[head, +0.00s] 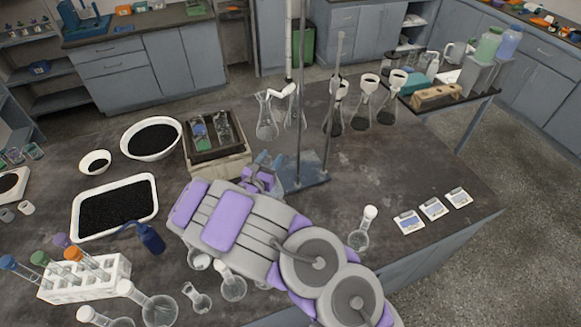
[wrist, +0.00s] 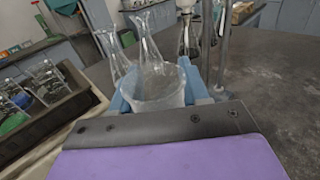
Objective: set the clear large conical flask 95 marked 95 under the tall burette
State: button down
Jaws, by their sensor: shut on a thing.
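The tall burette (head: 289,40), with a white stopcock (head: 281,93), hangs beside the stand rod (head: 302,100).
The blue-grey stand base (head: 312,178) and a second rod (head: 334,100) are right of my gripper. A box with glassware (head: 218,165) is close on the left. Flasks with dark contents (head: 362,110) stand behind right. The table to the right is mostly clear.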

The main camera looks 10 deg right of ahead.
jog(key=shift+a+f, duration=0.55)
jog(key=shift+w+d+f, duration=0.1)
jog(key=shift+d, duration=0.1)
jog(key=f+b+x, duration=0.3)
jog(key=x, duration=1.5)
jog(key=shift+s+d, duration=0.25)
jog(key=shift+s, duration=0.05)
jog(key=c, duration=1)
grip_release()
jog(key=shift+d+f, duration=0.1)
jog(key=shift+f, duration=0.05)
jog(key=o, duration=0.4)
jog(key=shift+d, duration=0.25)
jog(key=shift+o, duration=0.2)
